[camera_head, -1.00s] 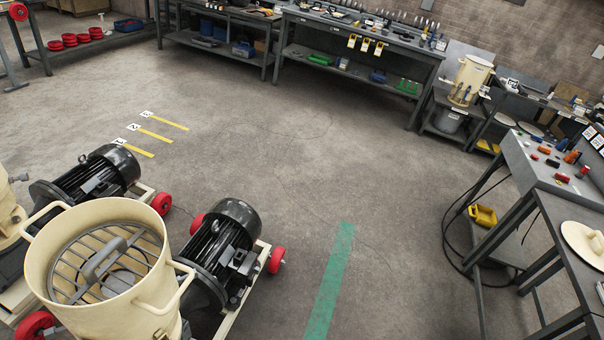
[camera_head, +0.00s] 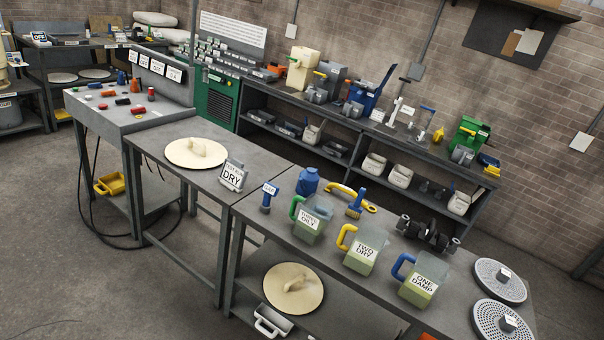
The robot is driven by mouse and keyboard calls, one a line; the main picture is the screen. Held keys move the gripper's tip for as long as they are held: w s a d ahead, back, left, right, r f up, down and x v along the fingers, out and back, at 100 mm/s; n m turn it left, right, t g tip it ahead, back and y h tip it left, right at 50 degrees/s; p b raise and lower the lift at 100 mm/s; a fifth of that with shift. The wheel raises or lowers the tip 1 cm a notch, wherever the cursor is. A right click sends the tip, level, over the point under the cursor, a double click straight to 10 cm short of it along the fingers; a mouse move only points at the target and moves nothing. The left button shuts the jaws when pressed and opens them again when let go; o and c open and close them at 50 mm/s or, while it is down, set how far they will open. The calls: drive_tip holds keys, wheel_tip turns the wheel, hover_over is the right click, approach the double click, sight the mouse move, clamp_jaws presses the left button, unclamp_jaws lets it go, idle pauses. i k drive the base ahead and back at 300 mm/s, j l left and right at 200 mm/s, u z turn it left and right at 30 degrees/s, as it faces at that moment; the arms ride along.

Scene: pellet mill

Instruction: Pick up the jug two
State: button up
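The jug two (camera_head: 364,252) is a clear jug with a yellow handle, a label reading "TWO DRY" and greenish contents in its lower part. It stands upright on the grey workbench right of the middle of the view. A similar jug with a green handle (camera_head: 312,220) stands to its left, its label seeming to read "THREE ONLY". A jug with a blue handle, labelled "ONE DAMP" (camera_head: 419,281), stands to its right. The yellow handle points left. My gripper is not in view.
On the bench (camera_head: 276,219) are a blue bottle (camera_head: 307,182), a blue brush (camera_head: 355,204), a dark roller part (camera_head: 428,233) and perforated discs (camera_head: 499,280). A "DRY" sign (camera_head: 231,175) and a cream lid (camera_head: 195,152) stand left. Open floor (camera_head: 60,240) lies at left.

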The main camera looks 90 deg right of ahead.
sight(360, 246)
drive_tip(key=z, duration=2.85)
drive_tip(key=u, duration=4.3)
drive_tip(key=z, duration=4.15)
